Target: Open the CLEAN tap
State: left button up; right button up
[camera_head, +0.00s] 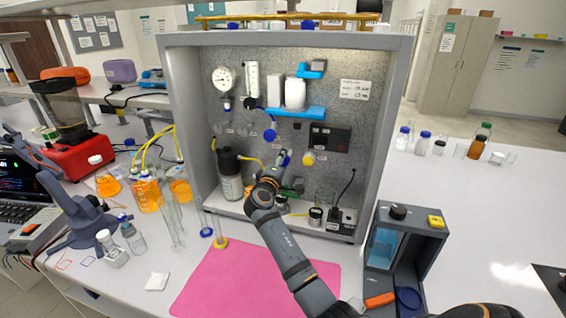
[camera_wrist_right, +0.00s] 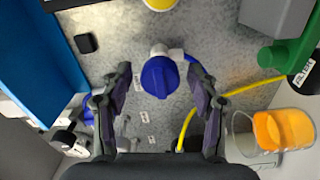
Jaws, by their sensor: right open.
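In the right wrist view a blue tap knob (camera_wrist_right: 158,77) on a white fitting sits on the grey panel. My right gripper (camera_wrist_right: 160,78) is open, with a finger on each side of the knob and visible gaps to both. The same knob shows partly in the head view (camera_head: 286,160), just beyond my right gripper (camera_head: 281,166). A yellow knob (camera_head: 308,158) is right of it. Another blue knob (camera_head: 270,135) is higher and left. I cannot read which one is marked CLEAN.
The grey-framed rig holds a gauge (camera_head: 224,79), a blue shelf (camera_head: 295,112) and a dark bottle (camera_head: 230,172). Yellow tubing and an orange-filled beaker (camera_wrist_right: 283,130) lie near the right gripper. A pink mat (camera_head: 215,285) in front is mostly clear. Glassware stands left.

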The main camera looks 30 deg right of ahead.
jog(key=v, duration=0.7)
jog(key=shift+s, duration=0.1)
